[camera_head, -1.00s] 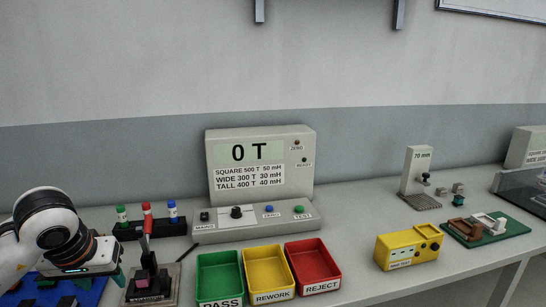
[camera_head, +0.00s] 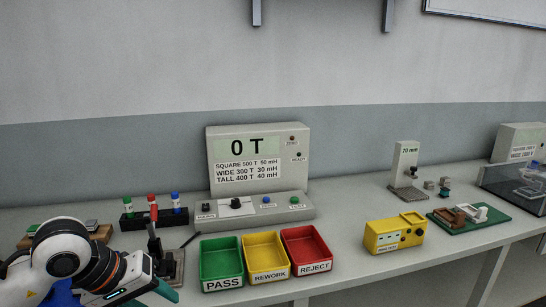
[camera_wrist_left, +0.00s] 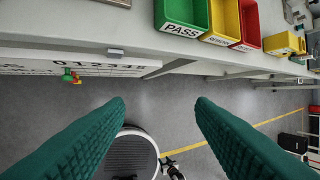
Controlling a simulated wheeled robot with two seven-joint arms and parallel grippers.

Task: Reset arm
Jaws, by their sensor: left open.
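My left gripper (camera_head: 160,291) is at the bottom left of the head view, beside the black press-like fixture and left of the green bin. Its hand hides part of the bench there. In the left wrist view its two teal fingers (camera_wrist_left: 160,102) are spread wide apart with nothing between them. They hang past the bench's front edge, with grey floor below. My right gripper is in neither view.
Green PASS (camera_head: 221,259), yellow REWORK (camera_head: 266,256) and red REJECT (camera_head: 306,251) bins look empty. Behind them stands a grey tester (camera_head: 257,165) reading 0 T. A yellow box (camera_head: 393,236) and a green board (camera_head: 492,226) lie farther right.

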